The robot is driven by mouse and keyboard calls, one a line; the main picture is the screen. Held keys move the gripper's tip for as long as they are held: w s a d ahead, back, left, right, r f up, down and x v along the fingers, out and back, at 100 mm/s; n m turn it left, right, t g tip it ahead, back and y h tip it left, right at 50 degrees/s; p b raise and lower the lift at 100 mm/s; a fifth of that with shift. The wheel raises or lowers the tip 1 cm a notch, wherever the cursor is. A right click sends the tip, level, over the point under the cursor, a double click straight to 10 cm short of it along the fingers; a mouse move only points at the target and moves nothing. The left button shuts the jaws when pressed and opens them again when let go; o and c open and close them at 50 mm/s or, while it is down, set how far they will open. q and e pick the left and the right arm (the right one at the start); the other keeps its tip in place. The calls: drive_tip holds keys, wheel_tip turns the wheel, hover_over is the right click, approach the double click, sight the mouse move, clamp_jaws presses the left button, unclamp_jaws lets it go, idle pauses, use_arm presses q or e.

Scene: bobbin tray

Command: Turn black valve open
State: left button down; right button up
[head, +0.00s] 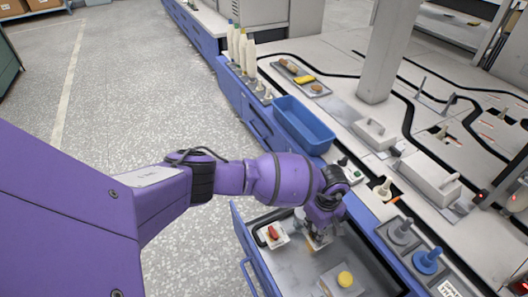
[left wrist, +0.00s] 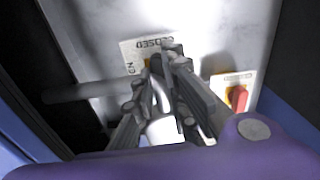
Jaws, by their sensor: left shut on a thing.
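The valve's label plate (left wrist: 133,47), lettered "CLOSED" and seen upside down, lies on the grey metal floor of the open drawer. Its pale edge also shows in the head view (head: 318,243). My left gripper (left wrist: 158,72) points down over this plate, its fingers shut on the valve's handle. The fingers hide most of the valve, so its black colour and exact turn angle cannot be made out. In the head view my left gripper (head: 317,232) reaches into the drawer. My right gripper is not in view.
A red switch (head: 273,232) on a white plate sits left in the drawer (head: 262,276); it also shows in the wrist view (left wrist: 238,98). A yellow knob (head: 345,279) is nearer the front. A blue bin (head: 304,125) stands on the bench behind.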

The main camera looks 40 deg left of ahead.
use_arm(q)
drive_tip(key=n+p, duration=0.2)
drive_tip(key=n, duration=0.1)
drive_tip(key=n+p, duration=0.1)
drive_tip(key=shift+w+r+n, duration=0.25)
drive_tip(key=shift+r+n, duration=0.05)
drive_tip(key=shift+r, duration=0.05)
drive_tip(key=n+p, duration=0.4)
drive_tip(key=n, duration=0.2)
drive_tip(key=n+p, duration=0.1)
drive_tip(key=n, duration=0.3)
drive_tip(key=shift+n+p, duration=0.3)
drive_tip(key=shift+f+n+p, duration=0.1)
drive_tip(key=shift+n+p, duration=0.3)
drive_tip(key=shift+n, duration=0.6)
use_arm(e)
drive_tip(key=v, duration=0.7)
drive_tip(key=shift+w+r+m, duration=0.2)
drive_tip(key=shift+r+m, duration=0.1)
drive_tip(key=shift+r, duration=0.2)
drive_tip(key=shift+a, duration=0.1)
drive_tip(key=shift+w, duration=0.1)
use_arm(q)
drive_tip(key=c, duration=1.8)
unclamp_jaws()
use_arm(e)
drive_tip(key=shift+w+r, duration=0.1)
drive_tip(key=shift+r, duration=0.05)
